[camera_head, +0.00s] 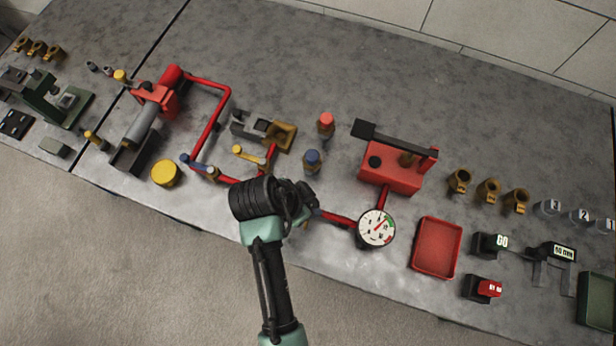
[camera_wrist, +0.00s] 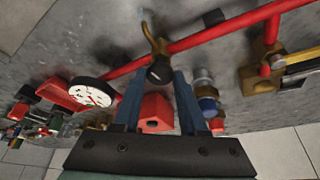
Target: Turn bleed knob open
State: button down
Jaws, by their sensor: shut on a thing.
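The black bleed knob (camera_wrist: 159,73) sits at the end of a brass fitting on the red pipe in the wrist view. My gripper (camera_wrist: 158,78) has one blue-grey finger on each side of the knob and is shut on it. In the head view my gripper (camera_head: 306,198) is above the red pipe, left of the gauge. My wrist hides the knob there, and its turned angle cannot be told. The white-faced pressure gauge (camera_head: 376,228) stands on the pipe to the right; it also shows in the wrist view (camera_wrist: 92,95).
A blue-capped fitting (camera_head: 312,160) stands close behind my gripper. A yellow-handled valve (camera_head: 252,156) is to its left. A red box with a black lever (camera_head: 392,168) is at the back right. A red tray (camera_head: 437,248) lies right of the gauge. The back of the bench is clear.

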jog(key=n+p, duration=0.1)
jog(key=n+y+p, duration=0.1)
jog(key=n, duration=0.1)
jog(key=n+t+p, duration=0.1)
jog(key=n, duration=0.1)
jog(key=shift+s+d+r+y+p, duration=0.1)
jog(key=shift+d+r+y+p, duration=0.15)
jog(key=shift+y+p, duration=0.1)
jog(key=n+y+p, duration=0.1)
jog(key=n, duration=0.2)
jog(key=n+y+p, duration=0.1)
jog(key=n+p, duration=0.1)
jog(key=shift+d+n+t, duration=0.15)
jog(key=shift+n+t, duration=0.25)
jog(key=n+y, duration=0.1)
jog(key=n, duration=0.1)
jog(key=n+y, duration=0.1)
jog(key=n, duration=0.2)
jog(key=shift+d+f+g, duration=0.2)
jog(key=shift+g, duration=0.1)
jog(key=n, duration=0.3)
jog(key=n+g+y+b, duration=0.1)
jog(key=n, duration=0.1)
jog(key=shift+w+d+n+y, duration=0.15)
jog(key=shift+w+n+y, duration=0.1)
jog(key=shift+n, duration=0.15)
jog(key=shift+g, duration=0.3)
jog(key=shift+c, duration=2.2)
grip_release()
jog(key=shift+s, duration=0.1)
